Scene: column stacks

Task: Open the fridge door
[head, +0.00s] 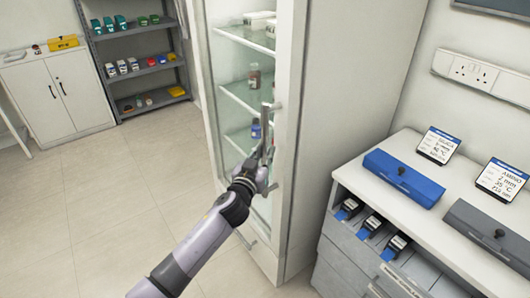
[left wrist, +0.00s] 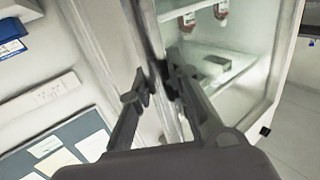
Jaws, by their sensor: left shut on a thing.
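The fridge (head: 340,90) is a tall white cabinet with a glass-fronted door (head: 287,200). Bottles and boxes show on shelves behind the glass. The door's upright bar handle (head: 278,105) is on the right side of its frame. My left gripper (head: 265,150) reaches up to the handle and is shut on it. In the left wrist view, the fingers (left wrist: 155,85) close around the handle at the door's frame, with the glass and shelves to the right. I cannot tell whether the door stands slightly ajar. My right gripper is not in view.
A white counter with drawers (head: 375,192) stands close at the right of the fridge, with blue and grey boxes and two label cards on it. A shelf rack (head: 97,60) and a white cupboard (head: 25,95) stand at the back left. The floor (head: 120,200) left of the fridge is clear.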

